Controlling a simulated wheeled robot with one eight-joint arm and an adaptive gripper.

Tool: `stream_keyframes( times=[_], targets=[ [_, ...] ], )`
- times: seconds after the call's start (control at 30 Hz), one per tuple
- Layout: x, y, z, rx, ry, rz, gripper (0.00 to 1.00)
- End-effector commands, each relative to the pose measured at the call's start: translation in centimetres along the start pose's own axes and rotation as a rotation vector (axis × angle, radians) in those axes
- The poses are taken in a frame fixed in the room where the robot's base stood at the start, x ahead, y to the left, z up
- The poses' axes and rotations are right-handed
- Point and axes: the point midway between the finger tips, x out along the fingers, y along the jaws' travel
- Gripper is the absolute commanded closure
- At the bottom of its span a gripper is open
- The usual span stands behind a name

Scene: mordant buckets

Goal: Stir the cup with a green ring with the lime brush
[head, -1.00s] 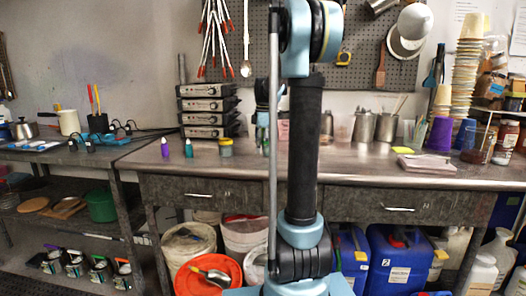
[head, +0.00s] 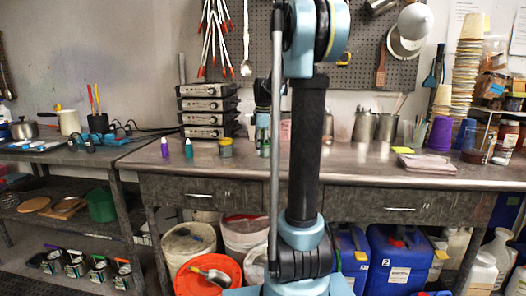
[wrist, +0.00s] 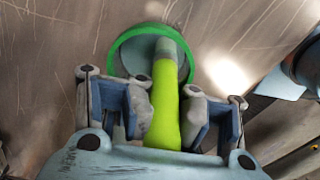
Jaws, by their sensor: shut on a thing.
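In the wrist view, my gripper (wrist: 168,106) is shut on the lime brush (wrist: 166,82). The brush's lime handle runs between the two fingers, and its far end is grey. The cup with a green ring (wrist: 119,48) is just beyond the fingertips. I look down on its green ring and see part of its grey inside. The brush's grey end lies within the ring's outline. I cannot tell how deep it reaches. The fingers and brush hide the near side of the cup.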

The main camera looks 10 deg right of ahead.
Motion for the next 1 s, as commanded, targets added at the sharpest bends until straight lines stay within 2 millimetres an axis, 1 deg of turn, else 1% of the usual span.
stream_keyframes(
  times=[0.17, 0.57, 0.87, 1.0],
  targets=[
    [-0.1, -0.2, 0.8, 0.001, 0.000, 0.000, 1.00],
    [0.0, 1.0, 0.5, 0.000, 0.000, 0.000, 1.00],
    [-0.1, 1.1, 0.4, 0.000, 0.000, 0.000, 1.00],
    [-0.6, 1.1, 0.4, 0.001, 0.000, 0.000, 1.00]
  ],
)
